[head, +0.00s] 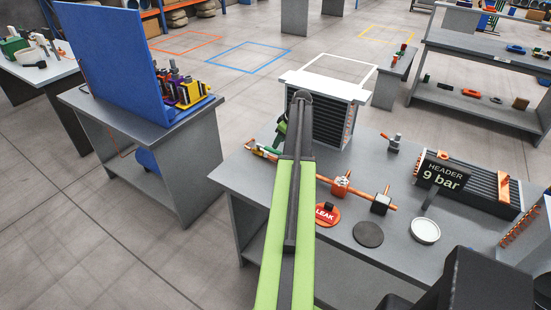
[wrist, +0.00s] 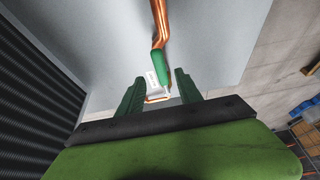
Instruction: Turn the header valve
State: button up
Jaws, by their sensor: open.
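The header valve shows in the wrist view as a green handle (wrist: 184,82) beside a white fitting (wrist: 155,81), at the end of a bent copper pipe (wrist: 160,25). My gripper (wrist: 160,93) is open, with one green finger on each side of the fitting. The handle lies close to the right finger; I cannot tell whether they touch. In the head view the copper pipe end (head: 258,149) shows at the bench's left edge, and my arm hides much of the area around my gripper (head: 281,130).
A black sign (head: 441,176) reads "HEADER 9 bar". A finned white-topped unit (head: 335,112) stands behind my arm. A red "LEAK" disc (head: 326,213), a dark disc (head: 368,235) and a white-rimmed dish (head: 425,231) lie on the grey bench (head: 395,258). A blue panel (head: 112,65) stands left.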

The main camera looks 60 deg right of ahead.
aim_at(269, 149)
jog(key=b+x, duration=0.3)
jog(key=x, duration=0.2)
jog(key=shift+f+b, duration=0.3)
jog(key=shift+r, duration=0.1)
jog(key=shift+c, duration=0.4)
grip_shut()
dwell(0.5)
